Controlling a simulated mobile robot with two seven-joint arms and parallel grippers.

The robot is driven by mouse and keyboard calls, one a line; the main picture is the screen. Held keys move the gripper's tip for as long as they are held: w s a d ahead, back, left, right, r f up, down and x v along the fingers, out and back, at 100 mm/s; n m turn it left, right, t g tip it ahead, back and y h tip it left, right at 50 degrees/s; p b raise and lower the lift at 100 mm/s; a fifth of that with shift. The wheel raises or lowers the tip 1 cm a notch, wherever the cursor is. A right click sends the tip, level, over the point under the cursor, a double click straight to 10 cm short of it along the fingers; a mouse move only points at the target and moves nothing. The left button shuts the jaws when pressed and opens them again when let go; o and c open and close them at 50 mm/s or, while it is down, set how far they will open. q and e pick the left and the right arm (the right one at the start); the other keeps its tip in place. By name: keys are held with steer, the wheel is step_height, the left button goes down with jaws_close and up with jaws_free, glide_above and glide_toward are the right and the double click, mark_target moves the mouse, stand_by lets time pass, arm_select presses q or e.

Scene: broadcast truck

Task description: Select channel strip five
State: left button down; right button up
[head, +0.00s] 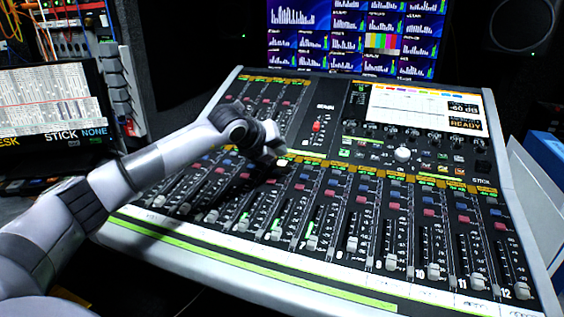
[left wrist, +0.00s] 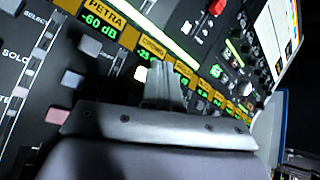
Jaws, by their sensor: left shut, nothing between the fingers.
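The mixing console (head: 232,264) fills the middle of the head view, with numbered channel strips side by side. The fader cap (head: 243,225) that I count as strip five's sits low on its slot. My left gripper (head: 277,156) is shut and empty, over the upper end of the middle strips, by the row of small displays. In the left wrist view its closed fingers (left wrist: 164,84) point at the panel beside a lit, whitish button (left wrist: 141,73). A display reading PETRA -60 dB (left wrist: 100,20) is to the left. The fingers hide part of the panel, and I cannot tell whether they touch it.
The console's screen (head: 410,108) reads READY at upper right. A red-capped lever (head: 317,127) stands up behind the gripper. A monitor (head: 45,105) is at left, and a wall of meter screens (head: 350,35) is behind. A blue box (head: 547,155) is at right.

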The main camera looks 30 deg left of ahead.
arm_select(q)
steer(key=r, duration=0.1)
steer(key=r+p, duration=0.1)
steer(key=r, duration=0.1)
steer(key=r+p, duration=0.1)
steer(key=r, duration=0.1)
steer(key=shift+s+d, duration=0.1)
steer(key=shift+s, duration=0.2)
steer(key=shift+f, duration=0.15)
stand_by(0.5)
